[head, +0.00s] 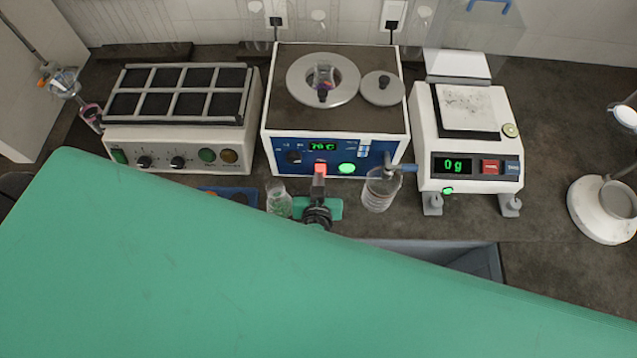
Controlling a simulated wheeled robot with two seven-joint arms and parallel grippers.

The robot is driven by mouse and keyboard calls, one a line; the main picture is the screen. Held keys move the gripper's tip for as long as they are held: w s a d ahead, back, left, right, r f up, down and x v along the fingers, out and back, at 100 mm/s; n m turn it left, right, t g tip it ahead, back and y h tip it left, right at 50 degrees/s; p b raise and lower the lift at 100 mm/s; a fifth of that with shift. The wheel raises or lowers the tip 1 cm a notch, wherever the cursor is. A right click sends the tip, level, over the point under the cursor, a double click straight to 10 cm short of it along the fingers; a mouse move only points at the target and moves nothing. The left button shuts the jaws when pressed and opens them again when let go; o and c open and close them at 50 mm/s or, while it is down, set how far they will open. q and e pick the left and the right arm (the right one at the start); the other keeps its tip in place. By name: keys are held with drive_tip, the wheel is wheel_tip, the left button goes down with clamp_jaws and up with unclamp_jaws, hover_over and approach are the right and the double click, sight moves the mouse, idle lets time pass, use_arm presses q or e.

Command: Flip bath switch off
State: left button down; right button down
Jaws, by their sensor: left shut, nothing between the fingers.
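The bath (283,172) is a white box with a dark top and a blue front panel, at the middle back. Its display (322,146) reads about 70 C in green. A lit green oval (347,168), which may be the switch, is low on the panel. My left gripper (320,171) is shut and empty, pointing at the panel just left of the green oval. A red patch shows at its tip; I cannot tell if it is fingertip or panel part, or whether the tip touches the panel. My right gripper is not in view.
A block heater (182,163) stands left and a balance (425,172) reading 0 g stands right. A small flask (279,203) and a glass bottle (379,194) flank my left gripper closely. My large green part hides the foreground.

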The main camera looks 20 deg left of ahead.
use_arm(q)
drive_tip(key=shift+f, duration=0.1)
drive_tip(key=shift+w+f+t+b, duration=0.2)
drive_tip(key=shift+t+b, duration=0.1)
drive_tip(key=shift+b, duration=0.15)
drive_tip(key=shift+a+r+p, duration=0.1)
drive_tip(key=shift+r+p, duration=1.05)
drive_tip(key=shift+p, duration=0.45)
